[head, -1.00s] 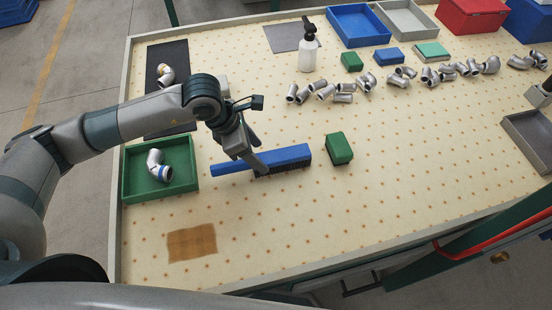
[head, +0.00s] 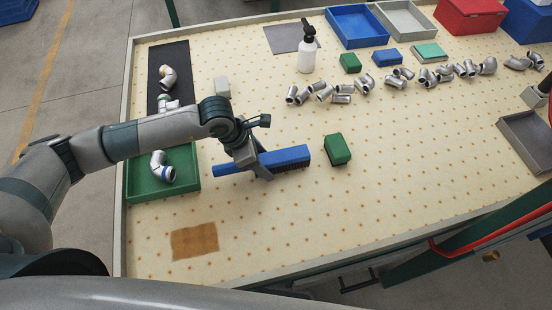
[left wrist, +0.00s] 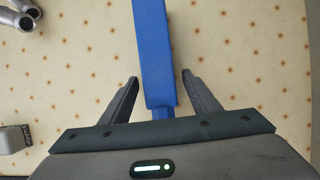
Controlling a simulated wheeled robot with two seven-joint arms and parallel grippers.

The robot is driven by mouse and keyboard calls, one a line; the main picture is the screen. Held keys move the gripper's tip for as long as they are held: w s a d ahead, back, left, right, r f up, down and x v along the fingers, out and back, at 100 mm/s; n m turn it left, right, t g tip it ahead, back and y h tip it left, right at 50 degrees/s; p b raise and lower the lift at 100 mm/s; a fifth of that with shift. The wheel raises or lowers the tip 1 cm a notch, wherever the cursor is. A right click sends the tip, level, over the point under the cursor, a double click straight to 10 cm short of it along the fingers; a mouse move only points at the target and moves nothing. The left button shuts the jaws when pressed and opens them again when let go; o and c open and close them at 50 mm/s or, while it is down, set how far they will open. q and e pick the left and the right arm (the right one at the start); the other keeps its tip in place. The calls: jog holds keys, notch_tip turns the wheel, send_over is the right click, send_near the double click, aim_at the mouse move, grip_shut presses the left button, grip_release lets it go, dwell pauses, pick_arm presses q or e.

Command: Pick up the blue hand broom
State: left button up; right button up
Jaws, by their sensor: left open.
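The blue hand broom (head: 290,156) lies on the perforated cream table top, its bristles facing the near side and its handle pointing left. My left gripper (head: 266,172) is over the broom near where handle and head meet, and hides part of it. In the left wrist view the broom (left wrist: 153,50) runs up the picture between the two fingers of my open left gripper (left wrist: 158,90). There is a gap on both sides, wider on the right, so the fingers do not touch it. My right gripper is not in view.
A green block (head: 337,149) stands just right of the broom. A green tray (head: 190,190) with a pipe elbow (head: 162,167) is to the left. A brown patch (head: 194,241) lies nearer. Several metal fittings (head: 325,93) lie farther back. The table's right front is clear.

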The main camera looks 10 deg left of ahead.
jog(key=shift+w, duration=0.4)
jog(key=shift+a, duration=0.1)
pick_arm(q)
jog(key=c, duration=1.3)
jog(key=shift+c, duration=0.2)
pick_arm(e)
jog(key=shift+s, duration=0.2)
pick_arm(q)
jog(key=shift+r, duration=0.15)
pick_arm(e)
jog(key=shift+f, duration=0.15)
